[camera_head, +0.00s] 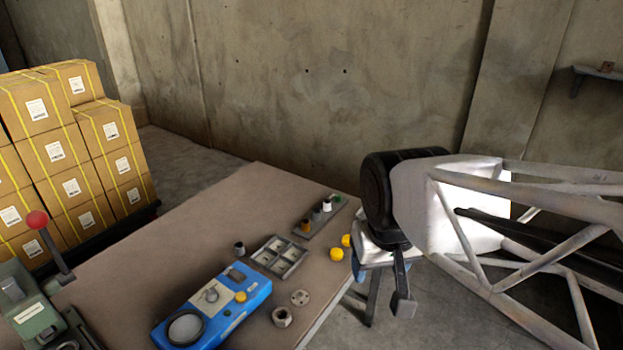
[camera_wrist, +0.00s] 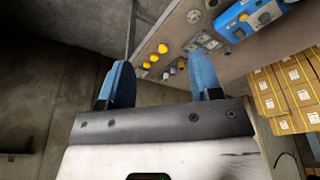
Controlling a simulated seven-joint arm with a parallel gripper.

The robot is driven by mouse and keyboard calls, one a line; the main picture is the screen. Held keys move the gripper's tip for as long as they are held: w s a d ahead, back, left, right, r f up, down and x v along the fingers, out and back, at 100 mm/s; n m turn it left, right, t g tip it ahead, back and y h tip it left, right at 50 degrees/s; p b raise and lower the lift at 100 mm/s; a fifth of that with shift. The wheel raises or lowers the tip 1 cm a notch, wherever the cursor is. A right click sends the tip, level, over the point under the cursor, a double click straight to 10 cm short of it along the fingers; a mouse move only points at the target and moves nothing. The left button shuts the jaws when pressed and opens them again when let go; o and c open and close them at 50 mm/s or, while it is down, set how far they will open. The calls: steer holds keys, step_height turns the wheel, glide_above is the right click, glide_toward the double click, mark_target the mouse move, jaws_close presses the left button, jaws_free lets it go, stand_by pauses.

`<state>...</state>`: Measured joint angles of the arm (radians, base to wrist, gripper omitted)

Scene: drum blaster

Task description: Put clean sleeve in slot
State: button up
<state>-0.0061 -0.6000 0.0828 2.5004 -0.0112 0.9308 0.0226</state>
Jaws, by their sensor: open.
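A small grey cylinder (camera_head: 239,248), possibly a sleeve, stands alone on the table. Beside it is a grey tray (camera_head: 264,262) with several compartments. Behind, a dark strip (camera_head: 319,226) holds small upright pieces: an orange-brown one (camera_head: 304,226), a grey one (camera_head: 317,215), a white-topped one (camera_head: 327,204) and a green one (camera_head: 337,198). I cannot tell which piece is the clean sleeve or which opening is the slot. My gripper has two blue fingers in the wrist view (camera_wrist: 162,80), apart and empty. In the head view it is mostly hidden beyond the table's right edge.
A red-knobbed lever press (camera_head: 38,220) and stacked boxes (camera_head: 75,150) are left. The table's back-left is clear.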

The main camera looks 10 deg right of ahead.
steer(key=shift+s+d+f, duration=0.1)
steer(key=shift+s, duration=0.45)
steer(key=shift+s+d+f, duration=0.1)
steer(key=shift+s, duration=0.4)
steer(key=shift+o, duration=0.4)
